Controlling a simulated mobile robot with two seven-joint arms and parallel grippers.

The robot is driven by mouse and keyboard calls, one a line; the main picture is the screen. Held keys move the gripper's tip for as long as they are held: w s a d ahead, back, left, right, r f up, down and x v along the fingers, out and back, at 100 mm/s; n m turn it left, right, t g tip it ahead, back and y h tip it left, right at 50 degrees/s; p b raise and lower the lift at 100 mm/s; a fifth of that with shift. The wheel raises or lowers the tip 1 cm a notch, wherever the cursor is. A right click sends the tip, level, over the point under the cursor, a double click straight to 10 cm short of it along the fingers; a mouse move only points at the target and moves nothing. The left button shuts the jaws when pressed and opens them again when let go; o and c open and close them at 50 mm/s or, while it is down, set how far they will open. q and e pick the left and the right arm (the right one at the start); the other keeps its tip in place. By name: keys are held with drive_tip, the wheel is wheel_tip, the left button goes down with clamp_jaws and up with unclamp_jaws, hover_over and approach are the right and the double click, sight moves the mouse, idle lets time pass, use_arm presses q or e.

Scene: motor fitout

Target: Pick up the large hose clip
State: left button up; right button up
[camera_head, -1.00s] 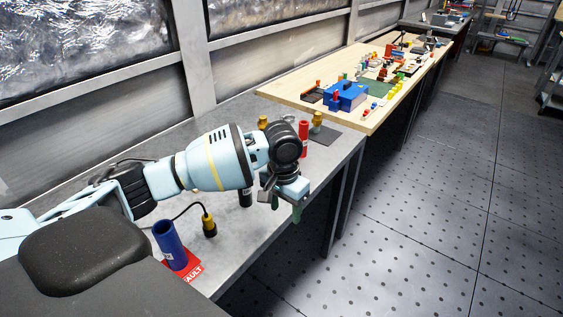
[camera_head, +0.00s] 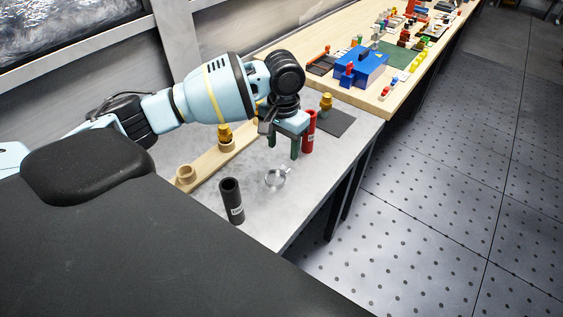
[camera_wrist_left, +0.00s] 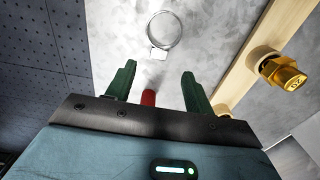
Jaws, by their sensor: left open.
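The large hose clip (camera_head: 276,178) is a silver metal ring with a small screw housing, lying on the grey bench. In the left wrist view the hose clip (camera_wrist_left: 164,32) lies at the top middle, beyond the fingertips and apart from them. My left gripper (camera_head: 284,152) is open and empty above the bench, its green fingers pointing down, a little behind the clip in the head view. It also shows in the left wrist view (camera_wrist_left: 157,72), with the clip roughly in line with the gap between its fingers. My right gripper is not in view.
A red cylinder (camera_head: 308,132) stands close beside the left gripper. A black cylinder (camera_head: 231,200) stands left of the clip. A wooden rack (camera_head: 205,167) with a brass fitting (camera_head: 225,133) lies behind. Another brass fitting (camera_head: 326,101) stands by a dark mat (camera_head: 338,122).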

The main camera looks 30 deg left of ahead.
sight(283, 169)
use_arm(q)
drive_tip(key=shift+s+d, duration=0.1)
drive_tip(key=shift+s, duration=0.05)
drive_tip(key=shift+f, duration=0.25)
drive_tip(key=shift+f+b, duration=0.35)
drive_tip(key=shift+f, duration=3.2)
drive_tip(key=shift+c, duration=0.4)
drive_tip(key=c, duration=1)
